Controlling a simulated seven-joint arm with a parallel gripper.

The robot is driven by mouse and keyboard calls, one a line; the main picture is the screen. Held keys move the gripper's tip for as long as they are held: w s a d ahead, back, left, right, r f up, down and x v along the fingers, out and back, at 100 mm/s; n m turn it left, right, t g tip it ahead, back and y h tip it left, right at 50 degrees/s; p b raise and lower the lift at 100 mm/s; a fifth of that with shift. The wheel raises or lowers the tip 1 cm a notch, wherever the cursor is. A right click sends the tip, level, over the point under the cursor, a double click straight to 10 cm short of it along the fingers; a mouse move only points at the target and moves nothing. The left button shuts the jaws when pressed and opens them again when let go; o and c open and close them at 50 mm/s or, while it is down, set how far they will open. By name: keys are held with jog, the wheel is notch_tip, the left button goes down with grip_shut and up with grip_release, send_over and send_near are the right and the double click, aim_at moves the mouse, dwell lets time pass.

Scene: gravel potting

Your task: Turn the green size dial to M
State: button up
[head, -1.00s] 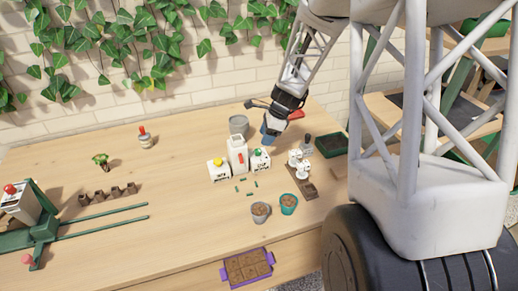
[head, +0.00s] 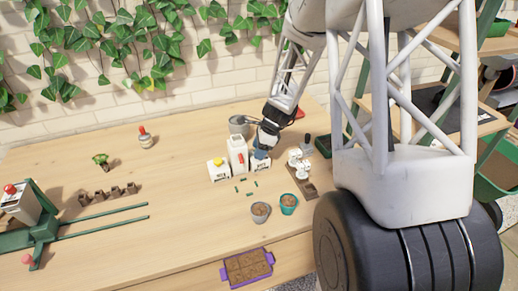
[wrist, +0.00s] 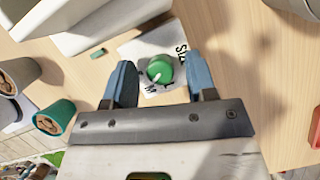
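The green size dial (wrist: 160,69) sits on a white box (head: 261,168), with black letters beside it. In the wrist view, part of the word SIZE and an M are readable. A pale pointer mark on the dial points down and left, roughly toward the M side; I cannot tell if it lines up exactly. My gripper (wrist: 161,76) is open, with one blue finger on each side of the dial and gaps between. In the head view my gripper (head: 262,150) is over the box and hides the dial.
A taller white dispenser (head: 238,153) with a red part stands just left of the box, with a yellow-knobbed box (head: 218,171) beyond. A grey pot (head: 260,211) and teal pot (head: 288,203) stand in front. White pieces on a brown holder (head: 301,170) are right.

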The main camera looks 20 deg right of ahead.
jog(key=c, duration=0.9)
jog(key=shift+n+g, duration=0.6)
jog(key=shift+n, duration=0.9)
jog(key=o, duration=0.9)
jog(key=shift+o, duration=0.2)
jog(key=shift+r, duration=0.1)
jog(key=v, duration=0.7)
jog(key=shift+r, duration=0.25)
jog(key=shift+d+r, duration=0.1)
